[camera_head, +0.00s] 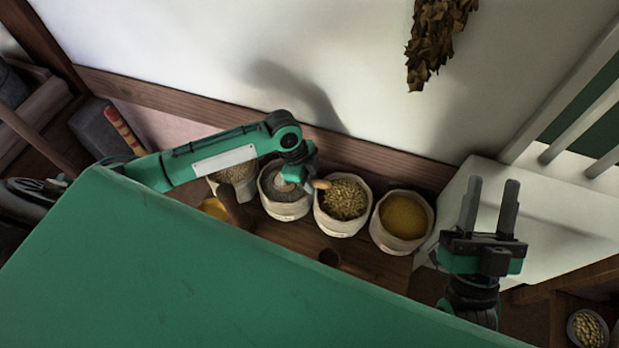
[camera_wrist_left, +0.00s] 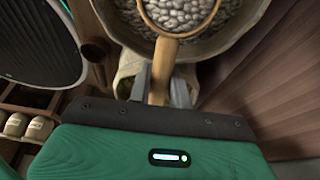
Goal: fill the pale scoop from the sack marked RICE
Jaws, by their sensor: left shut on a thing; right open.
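My left gripper (camera_head: 307,172) is over the row of sacks. In the left wrist view it (camera_wrist_left: 160,84) is shut on the light wooden handle (camera_wrist_left: 160,65) of the scoop. The scoop's round bowl (camera_head: 284,184) is at the mouth of the second sack from the left (camera_head: 285,209), which holds grey grains. In the wrist view pale grey grains show inside the scoop's rim (camera_wrist_left: 160,33); its far side is cut off. No marking on the sacks is readable, so I cannot tell which says RICE. My right gripper (camera_head: 492,190) is open and empty at the right.
A sack of tan grain (camera_head: 235,176) stands left, a brownish one (camera_head: 343,226) and a yellow one (camera_head: 403,242) right. A brown upright piece (camera_head: 234,208) stands in front. The wall is close behind. A white block (camera_head: 455,205) is beside the right gripper. A dark ribbed disc (camera_wrist_left: 35,42) is at left.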

